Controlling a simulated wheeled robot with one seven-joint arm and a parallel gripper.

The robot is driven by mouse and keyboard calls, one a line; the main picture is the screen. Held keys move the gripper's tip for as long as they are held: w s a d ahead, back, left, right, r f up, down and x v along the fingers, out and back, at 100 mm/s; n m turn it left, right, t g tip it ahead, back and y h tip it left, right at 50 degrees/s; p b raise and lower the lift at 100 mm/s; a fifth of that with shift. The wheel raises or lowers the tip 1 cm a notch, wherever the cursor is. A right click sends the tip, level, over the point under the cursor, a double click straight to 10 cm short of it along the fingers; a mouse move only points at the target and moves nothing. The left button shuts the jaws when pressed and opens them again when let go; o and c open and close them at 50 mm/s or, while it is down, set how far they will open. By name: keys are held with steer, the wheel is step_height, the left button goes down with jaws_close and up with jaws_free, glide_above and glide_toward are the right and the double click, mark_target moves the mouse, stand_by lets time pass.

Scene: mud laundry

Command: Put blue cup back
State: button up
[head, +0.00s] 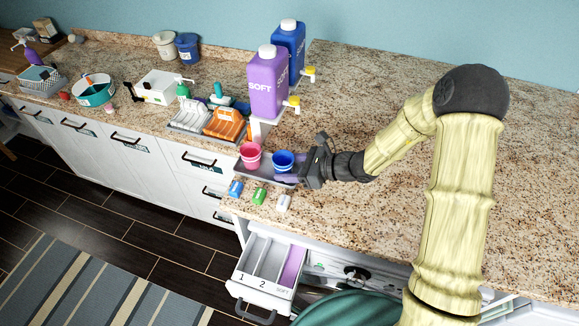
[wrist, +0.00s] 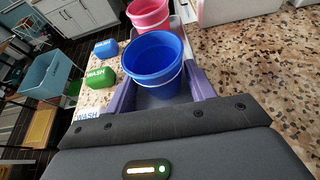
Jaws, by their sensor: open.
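The blue cup (head: 283,160) stands upright on a grey tray (head: 262,172) on the counter, just right of a pink cup (head: 250,153). My gripper (head: 290,171) is low at the tray's right end, open. In the wrist view the blue cup (wrist: 154,62) sits between the two purple fingers (wrist: 162,96), which lie on either side of its lower part. I cannot tell whether either finger touches it. The pink cup (wrist: 149,14) is just beyond it.
Small WASH packs in blue (head: 235,188), green (head: 259,196) and white (head: 283,202) lie in front of the tray. Purple (head: 267,86) and blue (head: 289,45) SOFT jugs stand behind. A divided drawer (head: 268,265) is open below. The counter's right is clear.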

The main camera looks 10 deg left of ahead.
steer(key=b+v, duration=0.3)
steer(key=v, duration=0.9)
steer(key=shift+d+r, duration=0.1)
steer(key=shift+s, duration=0.1)
